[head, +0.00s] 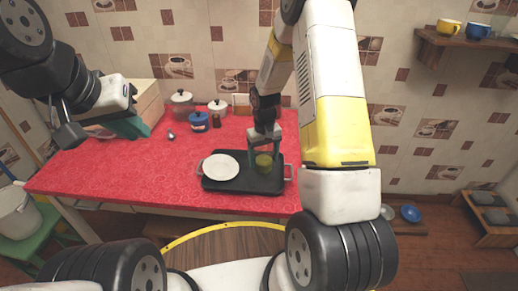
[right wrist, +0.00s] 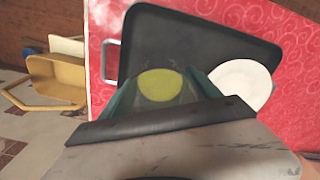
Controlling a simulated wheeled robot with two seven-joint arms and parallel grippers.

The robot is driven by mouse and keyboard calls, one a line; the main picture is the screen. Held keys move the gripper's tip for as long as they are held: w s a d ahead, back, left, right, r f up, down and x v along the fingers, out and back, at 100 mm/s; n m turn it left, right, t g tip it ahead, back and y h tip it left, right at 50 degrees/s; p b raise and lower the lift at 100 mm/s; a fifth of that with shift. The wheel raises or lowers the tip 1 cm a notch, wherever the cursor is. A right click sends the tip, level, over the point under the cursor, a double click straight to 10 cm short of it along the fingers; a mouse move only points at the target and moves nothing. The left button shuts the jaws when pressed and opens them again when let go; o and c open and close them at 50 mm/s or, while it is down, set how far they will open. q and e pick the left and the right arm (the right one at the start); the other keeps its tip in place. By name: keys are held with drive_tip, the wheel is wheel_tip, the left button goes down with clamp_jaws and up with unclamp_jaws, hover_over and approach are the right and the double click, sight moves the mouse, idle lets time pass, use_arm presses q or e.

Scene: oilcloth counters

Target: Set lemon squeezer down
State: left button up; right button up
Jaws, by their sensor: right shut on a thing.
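The lemon squeezer (head: 264,163) is a small yellow-green round thing between the teal fingers of my right gripper (head: 265,155). My right gripper is shut on it, over the right part of the black tray (head: 232,187). In the right wrist view the squeezer (right wrist: 161,84) shows between the fingers, with the tray (right wrist: 185,42) behind it. I cannot tell whether its base touches the tray. My left gripper (head: 128,128) hangs over the left back of the counter, away from the tray; its jaw gap is not clear.
A white plate (head: 220,167) lies on the tray's left part, beside the squeezer. The counter left of the tray is clear.

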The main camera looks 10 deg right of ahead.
sight(267, 164)
drive_tip(key=shift+w+d, duration=0.25)
drive_tip(key=shift+d, duration=0.2)
drive_tip(key=shift+w+d+f, duration=0.1)
drive_tip(key=shift+d+f, duration=0.05)
drive_tip(key=shift+f, duration=0.8)
drive_tip(key=shift+d+f, duration=0.1)
drive_tip(key=shift+f, duration=0.8)
drive_tip(key=o, duration=1.6)
drive_tip(key=shift+f, duration=0.15)
drive_tip(key=shift+o, duration=0.2)
